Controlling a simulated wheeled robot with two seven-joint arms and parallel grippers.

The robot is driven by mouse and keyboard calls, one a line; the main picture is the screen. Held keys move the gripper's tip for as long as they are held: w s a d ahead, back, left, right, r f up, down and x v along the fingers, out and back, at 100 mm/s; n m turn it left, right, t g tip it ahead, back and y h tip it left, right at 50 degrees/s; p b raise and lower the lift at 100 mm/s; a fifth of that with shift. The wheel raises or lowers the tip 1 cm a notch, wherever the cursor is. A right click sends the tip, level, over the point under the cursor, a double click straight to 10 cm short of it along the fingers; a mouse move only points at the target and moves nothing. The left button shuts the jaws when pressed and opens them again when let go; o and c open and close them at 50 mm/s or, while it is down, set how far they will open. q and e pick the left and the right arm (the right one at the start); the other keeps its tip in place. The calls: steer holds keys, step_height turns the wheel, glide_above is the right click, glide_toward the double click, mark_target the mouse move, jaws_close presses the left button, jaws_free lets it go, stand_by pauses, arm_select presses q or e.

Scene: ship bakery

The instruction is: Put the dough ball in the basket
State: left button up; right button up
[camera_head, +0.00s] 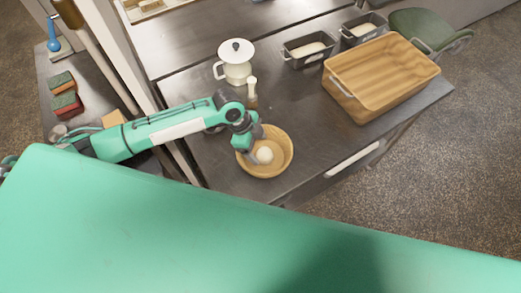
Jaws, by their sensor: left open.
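A white dough ball (264,155) lies inside a round, shallow tan basket (284,166) on the metal counter. My left gripper (253,148) reaches down over the left side of the basket, right beside the dough ball. It is open; whether a finger touches the ball I cannot tell. The arm hides the basket's upper left rim. My right gripper is not in view.
A white lidded pot (236,70) stands behind the basket, with a small pale upright item (252,87) beside it. A large wooden crate (372,101) and two dark loaf tins (309,62) stand to the right. The counter's front right is clear.

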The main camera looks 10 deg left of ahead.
arm_select(q)
steer(key=b+v, duration=0.1)
steer(key=v, duration=0.8)
steer(key=shift+b, duration=0.35)
